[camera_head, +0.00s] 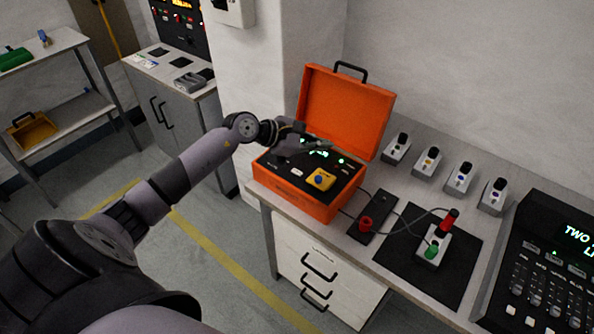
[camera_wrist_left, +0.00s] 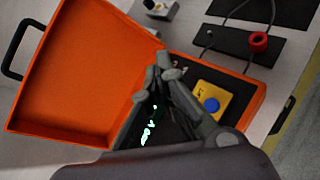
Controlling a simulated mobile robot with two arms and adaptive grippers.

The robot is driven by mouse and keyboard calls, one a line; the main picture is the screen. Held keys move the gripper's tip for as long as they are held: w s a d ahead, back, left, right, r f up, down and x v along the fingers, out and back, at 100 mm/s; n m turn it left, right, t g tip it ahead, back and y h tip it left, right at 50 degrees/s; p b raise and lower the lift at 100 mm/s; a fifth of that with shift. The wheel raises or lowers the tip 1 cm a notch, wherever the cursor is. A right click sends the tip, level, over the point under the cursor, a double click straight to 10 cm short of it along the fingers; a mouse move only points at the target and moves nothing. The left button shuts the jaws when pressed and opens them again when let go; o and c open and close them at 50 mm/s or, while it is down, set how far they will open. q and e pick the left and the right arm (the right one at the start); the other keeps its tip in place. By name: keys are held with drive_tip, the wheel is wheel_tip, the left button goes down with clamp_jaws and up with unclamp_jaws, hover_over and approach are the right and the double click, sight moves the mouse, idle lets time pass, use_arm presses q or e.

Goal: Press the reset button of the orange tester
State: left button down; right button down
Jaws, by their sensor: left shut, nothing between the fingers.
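The orange tester (camera_head: 292,198) is an open case on the bench, its lid (camera_head: 345,110) raised at the back. Its dark panel has lit green marks, and a yellow plate (camera_head: 329,186) with a round blue button (camera_head: 319,179). The wrist view also shows the tester (camera_wrist_left: 90,75), the yellow plate (camera_wrist_left: 227,95) and the blue button (camera_wrist_left: 211,105). My left gripper (camera_head: 301,146) is shut and empty over the panel's back left part. In the wrist view its fingertips (camera_wrist_left: 162,68) are beside the yellow plate, apart from the blue button. The fingers hide part of the panel. No label reading reset is legible.
Right of the tester is a dark strip with a red ring (camera_head: 365,223). A black mat (camera_head: 410,275) holds a grey box with red and green parts (camera_head: 432,247), joined by cables. Several small switch boxes (camera_head: 429,163) stand behind. A black console (camera_head: 550,270) is far right.

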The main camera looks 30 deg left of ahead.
use_arm(q)
drive_tip(key=a+f+m+g+y, duration=0.1)
drive_tip(key=a+m+y, duration=0.1)
drive_tip(key=a, duration=0.4)
drive_tip(key=shift+s+a+f+g+y, duration=0.25)
drive_tip(key=shift+s+a+g+y, duration=0.05)
drive_tip(key=shift+a+g+y, duration=0.1)
drive_tip(key=shift+f, duration=0.1)
drive_tip(key=b, duration=0.4)
hover_over(298, 174)
wheel_tip(298, 174, down, 8)
drive_tip(key=shift+a+r, duration=0.15)
drive_tip(key=shift+f+b, duration=0.55)
drive_tip(key=shift+b, duration=0.1)
drive_tip(key=shift+r, duration=0.1)
